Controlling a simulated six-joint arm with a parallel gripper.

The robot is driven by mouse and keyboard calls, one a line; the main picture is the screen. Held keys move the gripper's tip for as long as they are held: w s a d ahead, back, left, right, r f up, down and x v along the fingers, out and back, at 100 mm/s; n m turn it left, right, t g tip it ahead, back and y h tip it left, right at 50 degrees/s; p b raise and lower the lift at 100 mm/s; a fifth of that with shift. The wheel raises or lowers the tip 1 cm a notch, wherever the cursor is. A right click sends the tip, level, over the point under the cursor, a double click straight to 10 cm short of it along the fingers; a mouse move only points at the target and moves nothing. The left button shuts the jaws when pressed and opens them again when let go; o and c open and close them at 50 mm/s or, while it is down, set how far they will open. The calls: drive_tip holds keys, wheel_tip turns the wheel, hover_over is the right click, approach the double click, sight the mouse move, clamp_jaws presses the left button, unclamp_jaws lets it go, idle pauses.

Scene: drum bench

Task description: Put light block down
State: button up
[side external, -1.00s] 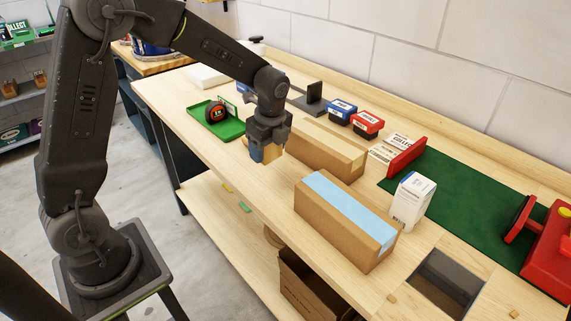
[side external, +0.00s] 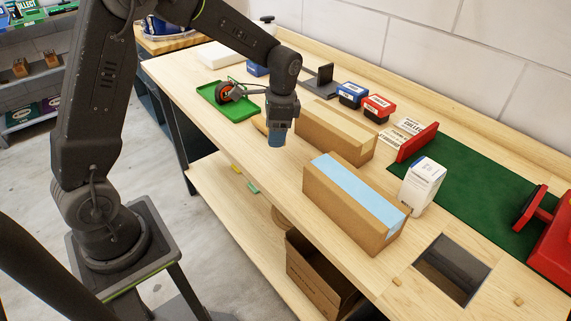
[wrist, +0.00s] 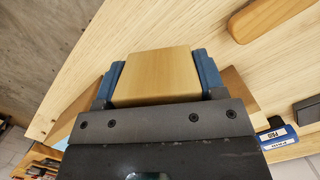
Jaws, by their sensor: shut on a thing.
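The light block (wrist: 157,75) is a pale wooden block in the wrist view. It sits between the two blue fingers of my gripper (wrist: 158,82), which is shut on it. In the side view my gripper (side external: 277,138) hangs over the bench near its front edge, left of the long cardboard boxes. There a blue finger faces the camera and mostly hides the block. I cannot tell whether the block touches the bench (side external: 330,255). A tan wooden piece (wrist: 265,15) with rounded ends lies on the bench at the upper right of the wrist view.
A cardboard box (side external: 345,140) stands just right of my gripper, and a blue-topped one (side external: 325,205) nearer. A green tray (side external: 243,112) with a red tape measure (side external: 226,92) lies beyond.

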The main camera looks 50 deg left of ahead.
drive_tip(key=d+f+n, duration=0.1)
drive_tip(key=n, duration=0.1)
drive_tip(key=d+n, duration=0.1)
drive_tip(key=n, duration=0.1)
drive_tip(key=w+d+f+n+h, duration=0.1)
drive_tip(key=n, duration=0.1)
drive_tip(key=shift+f, duration=0.3)
wheel_tip(320, 180, up, 12)
drive_tip(key=w+a+n+t, duration=0.2)
drive_tip(key=w+a+n, duration=0.4)
drive_tip(key=a+n, duration=0.8)
drive_tip(key=w+a+n+t, duration=0.1)
drive_tip(key=w+a+n, duration=0.7)
drive_tip(key=n, duration=0.9)
drive_tip(key=shift+n+h, duration=0.4)
drive_tip(key=shift+n, duration=0.1)
drive_tip(key=w+d+f, duration=0.2)
drive_tip(key=f, duration=0.2)
drive_tip(key=w+d+f, duration=0.2)
drive_tip(key=f, duration=0.2)
drive_tip(key=w+d+f, duration=0.3)
drive_tip(key=shift+f, duration=2.4)
drive_tip(key=shift+f, duration=0.2)
